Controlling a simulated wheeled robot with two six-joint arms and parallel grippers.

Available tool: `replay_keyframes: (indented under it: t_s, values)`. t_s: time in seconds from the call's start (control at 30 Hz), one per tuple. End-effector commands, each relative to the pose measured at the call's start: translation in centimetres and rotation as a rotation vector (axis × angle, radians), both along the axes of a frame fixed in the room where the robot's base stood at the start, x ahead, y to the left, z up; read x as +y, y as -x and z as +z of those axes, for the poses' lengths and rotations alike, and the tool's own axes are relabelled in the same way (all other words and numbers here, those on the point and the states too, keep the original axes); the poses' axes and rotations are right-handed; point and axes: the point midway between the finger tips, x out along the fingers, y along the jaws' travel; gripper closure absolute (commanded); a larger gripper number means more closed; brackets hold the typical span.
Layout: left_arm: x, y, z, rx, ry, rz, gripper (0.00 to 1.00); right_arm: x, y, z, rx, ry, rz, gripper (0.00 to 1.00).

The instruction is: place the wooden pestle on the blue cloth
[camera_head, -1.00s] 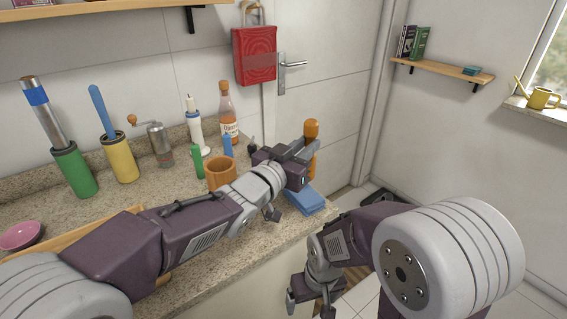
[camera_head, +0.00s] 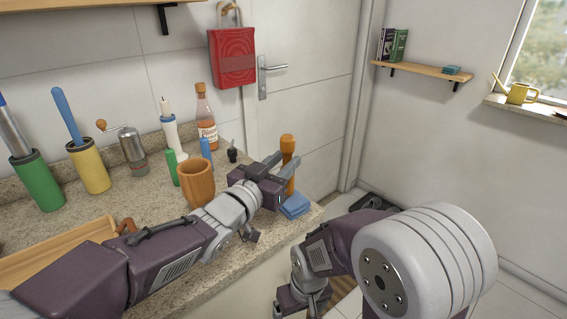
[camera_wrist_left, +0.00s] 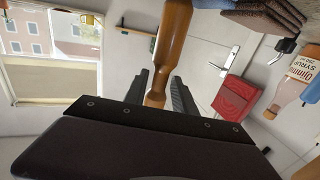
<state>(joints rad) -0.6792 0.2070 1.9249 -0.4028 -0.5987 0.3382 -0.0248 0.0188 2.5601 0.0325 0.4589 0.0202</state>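The wooden pestle (camera_head: 288,165) is orange-brown and stands upright at the right end of the counter. The left wrist view also shows the pestle (camera_wrist_left: 172,30) between the fingers. The blue cloth (camera_head: 296,208) lies folded near the counter's corner, directly below the pestle; I cannot tell whether the pestle's lower end touches it. My right gripper (camera_head: 298,308) hangs low in front of the counter, and its fingers are partly cut off by the picture edge.
A wooden cup (camera_head: 197,187), a green stick-like object (camera_head: 172,168) and a syrup bottle (camera_head: 206,120) stand left of my left gripper. A pepper mill (camera_head: 132,150), a yellow holder (camera_head: 89,168) and a green holder (camera_head: 38,187) stand farther left. The counter ends just right of the cloth.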

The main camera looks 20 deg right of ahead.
Motion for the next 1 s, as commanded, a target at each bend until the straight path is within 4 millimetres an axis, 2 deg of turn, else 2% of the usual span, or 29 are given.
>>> replay_keyframes:
  t_s: [0.4, 0.57, 0.8, 1.0]
  values:
    - [0.2, 0.1, 0.7, -0.001, 0.001, 0.000, 0.60, 0.0, 0.0, 0.6, 0.000, 0.000, 0.000, 0.10]
    - [2.8, 2.1, 0.6, 0.000, 0.002, 0.002, 0.60, 0.0, 0.0, 0.5, 0.000, 0.000, 0.000, 0.10]
    - [7.4, 5.8, 0.6, 0.000, 0.001, 0.003, 0.60, 0.0, 0.0, 1.0, 0.000, 0.000, 0.000, 0.10]
    - [9.3, 7.3, 0.5, 0.000, 0.000, 0.001, 0.60, 0.0, 0.0, 1.3, 0.000, 0.000, 0.000, 0.10]
